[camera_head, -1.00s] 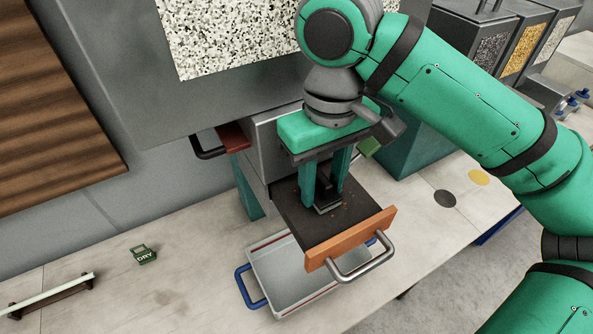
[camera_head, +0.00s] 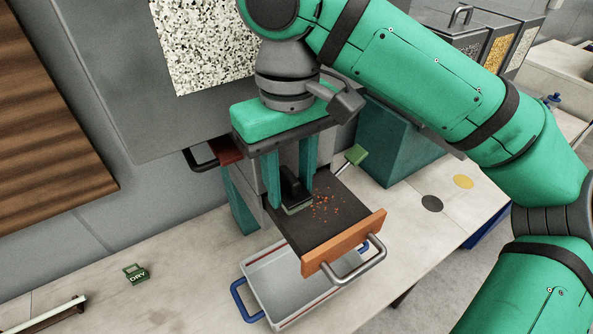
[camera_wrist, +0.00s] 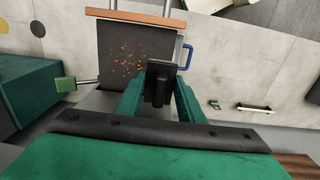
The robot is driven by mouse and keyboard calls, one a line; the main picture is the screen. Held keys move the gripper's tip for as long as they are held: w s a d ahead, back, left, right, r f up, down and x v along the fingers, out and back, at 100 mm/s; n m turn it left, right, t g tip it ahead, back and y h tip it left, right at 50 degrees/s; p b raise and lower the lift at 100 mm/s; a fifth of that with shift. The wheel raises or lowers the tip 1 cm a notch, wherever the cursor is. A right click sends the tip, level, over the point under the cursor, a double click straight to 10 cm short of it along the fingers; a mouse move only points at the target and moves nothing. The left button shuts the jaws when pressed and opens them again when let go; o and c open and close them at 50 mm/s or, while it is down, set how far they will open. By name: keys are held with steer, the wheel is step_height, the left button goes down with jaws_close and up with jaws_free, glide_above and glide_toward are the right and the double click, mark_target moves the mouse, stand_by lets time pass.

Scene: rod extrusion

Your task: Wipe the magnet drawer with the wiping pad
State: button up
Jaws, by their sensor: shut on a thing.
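The magnet drawer (camera_head: 338,217) is pulled out of the grey machine. It has a dark flat bed, an orange front and a metal handle. Orange-brown specks (camera_head: 326,206) lie scattered on the bed, and they also show in the wrist view (camera_wrist: 126,62). My gripper (camera_head: 290,186) is shut on the wiping pad (camera_head: 298,208), a pad with a black grip and a greyish-green base. The pad is at the left inner part of the bed; I cannot tell whether it touches the surface. In the wrist view the black pad grip (camera_wrist: 158,82) is between my green fingers.
A grey tray (camera_head: 262,279) with blue handles stands below the drawer. A green handle (camera_head: 356,155) sticks out behind it, and a red drawer (camera_head: 226,150) is at the left. A green DRY marker (camera_head: 137,274) lies on the worktop. A teal block (camera_head: 400,145) stands right.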

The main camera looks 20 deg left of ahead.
mark_target(289, 175)
step_height(289, 175, up, 2)
steer(key=shift+r, duration=0.55)
stand_by(0.3)
